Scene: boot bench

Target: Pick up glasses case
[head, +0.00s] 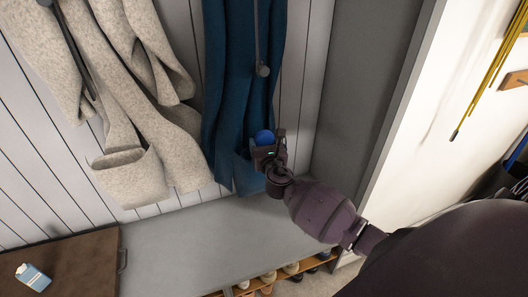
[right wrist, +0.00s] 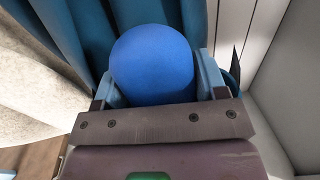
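I cannot make out a glasses case in either view. My right gripper (head: 268,152) is raised in front of the dark blue coat, above the grey bench. My left gripper is not in view.
A dark blue coat (head: 240,60) and a cream coat (head: 150,100) hang on the panelled wall. The grey bench top (head: 200,240) looks clear. A brown case (head: 85,265) bears a small pale-blue and white container (head: 33,277). Shoes (head: 268,277) stand below the bench.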

